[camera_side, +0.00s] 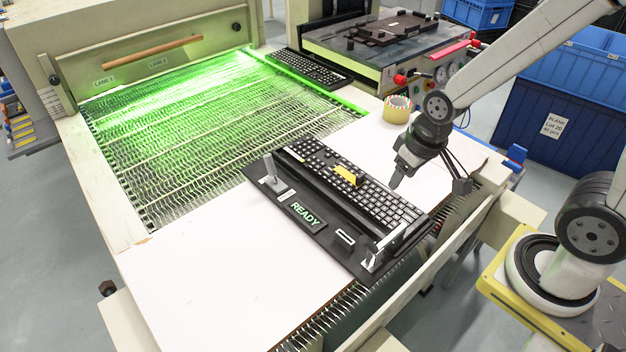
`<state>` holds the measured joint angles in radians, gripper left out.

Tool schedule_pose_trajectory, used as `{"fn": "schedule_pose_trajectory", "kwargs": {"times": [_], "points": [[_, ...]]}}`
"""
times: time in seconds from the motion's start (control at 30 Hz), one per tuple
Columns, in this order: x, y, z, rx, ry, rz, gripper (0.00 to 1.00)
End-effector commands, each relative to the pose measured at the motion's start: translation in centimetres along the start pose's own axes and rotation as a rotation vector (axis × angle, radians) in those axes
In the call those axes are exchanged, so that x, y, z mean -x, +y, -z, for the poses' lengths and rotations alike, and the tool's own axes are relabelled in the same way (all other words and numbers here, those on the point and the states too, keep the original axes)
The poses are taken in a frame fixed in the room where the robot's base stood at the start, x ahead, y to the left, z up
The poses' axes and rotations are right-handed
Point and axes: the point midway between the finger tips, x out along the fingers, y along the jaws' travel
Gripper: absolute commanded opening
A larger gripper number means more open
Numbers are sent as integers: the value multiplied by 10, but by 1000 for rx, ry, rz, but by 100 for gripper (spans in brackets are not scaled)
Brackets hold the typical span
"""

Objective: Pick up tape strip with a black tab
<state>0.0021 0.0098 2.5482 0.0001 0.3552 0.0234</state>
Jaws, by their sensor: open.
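A small yellow piece (348,175), which looks like the tape strip, lies on the keyboard (375,190). Its black tab cannot be told apart from the black keys at this size. The keyboard sits in a black fixture (270,205) with a lit "READY" sign (306,214). My gripper (396,182) is open, pointing down near the keyboard's far right side, to the right of the yellow piece and apart from it. Nothing shows between its fingers, though they are small and dark here.
A tape roll (397,109) stands on the white table behind my gripper. Upright metal clamps (273,178) rise at the fixture's ends. A second keyboard (310,68) lies by the green-lit conveyor (200,130). The white surface (200,280) at front left is clear.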

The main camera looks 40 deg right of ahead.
Motion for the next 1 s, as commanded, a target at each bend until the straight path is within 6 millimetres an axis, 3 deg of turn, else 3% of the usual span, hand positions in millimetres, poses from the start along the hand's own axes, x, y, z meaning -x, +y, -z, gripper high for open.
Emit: {"fn": "schedule_pose_trajectory", "kwargs": {"times": [0.27,0.7,1.0], "points": [[-10,6,26,-236,-36,-10,59],[-49,30,88,-909,-123,-73,59],[-82,50,120,-1346,-166,-144,59]]}}
